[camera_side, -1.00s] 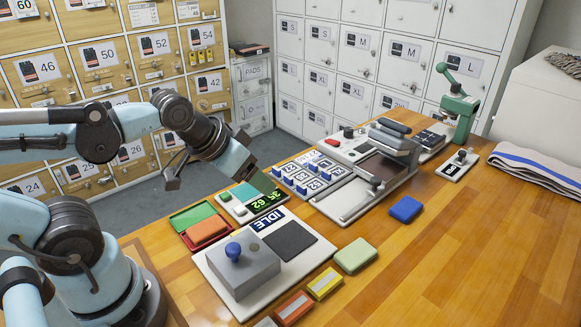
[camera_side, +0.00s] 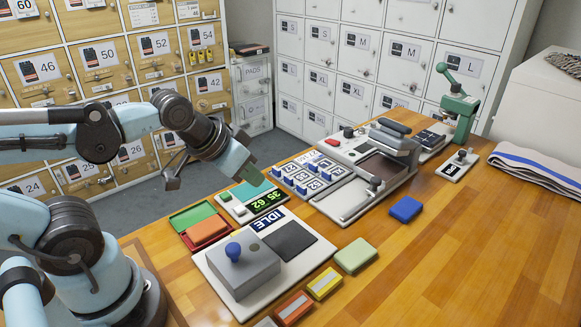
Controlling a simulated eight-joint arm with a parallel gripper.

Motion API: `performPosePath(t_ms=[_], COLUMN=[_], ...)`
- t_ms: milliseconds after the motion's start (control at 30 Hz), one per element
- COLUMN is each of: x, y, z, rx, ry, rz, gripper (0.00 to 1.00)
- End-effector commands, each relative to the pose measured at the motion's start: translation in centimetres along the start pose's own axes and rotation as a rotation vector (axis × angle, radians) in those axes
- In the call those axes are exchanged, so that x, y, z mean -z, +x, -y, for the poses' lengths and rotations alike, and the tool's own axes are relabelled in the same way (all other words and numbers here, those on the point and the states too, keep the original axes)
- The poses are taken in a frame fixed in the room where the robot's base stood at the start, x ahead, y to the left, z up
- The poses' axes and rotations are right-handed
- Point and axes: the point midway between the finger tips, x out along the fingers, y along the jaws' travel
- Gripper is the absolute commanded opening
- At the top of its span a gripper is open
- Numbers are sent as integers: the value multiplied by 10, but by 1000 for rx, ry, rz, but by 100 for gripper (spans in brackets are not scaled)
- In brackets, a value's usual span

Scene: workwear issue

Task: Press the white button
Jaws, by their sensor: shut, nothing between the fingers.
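A small pale button (camera_side: 240,210), which looks white, sits on the front of a light box with a green-digit display (camera_side: 266,201), left of the table's middle.
In front stands a grey box with a blue knob (camera_side: 233,251) and an IDLE sign. A red-rimmed tray (camera_side: 188,218) is close by. Numbered keys, a press (camera_side: 400,150) and a green lever tool (camera_side: 457,106) stand farther back.

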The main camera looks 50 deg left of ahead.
Motion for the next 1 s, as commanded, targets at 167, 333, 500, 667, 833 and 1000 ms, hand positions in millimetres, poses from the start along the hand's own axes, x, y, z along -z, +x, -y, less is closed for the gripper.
performPosePath(t_ms=[167,333,500,667,833,1000], x=[0,0,0,0,0,1], y=[0,0,0,0,0,2], z=[0,0,0,0,0,7], rx=[0,0,0,0,0,10], ry=[0,0,0,0,0,-75], rz=[0,0,0,0,0,-2], gripper=[0,0,0,0,0,0])
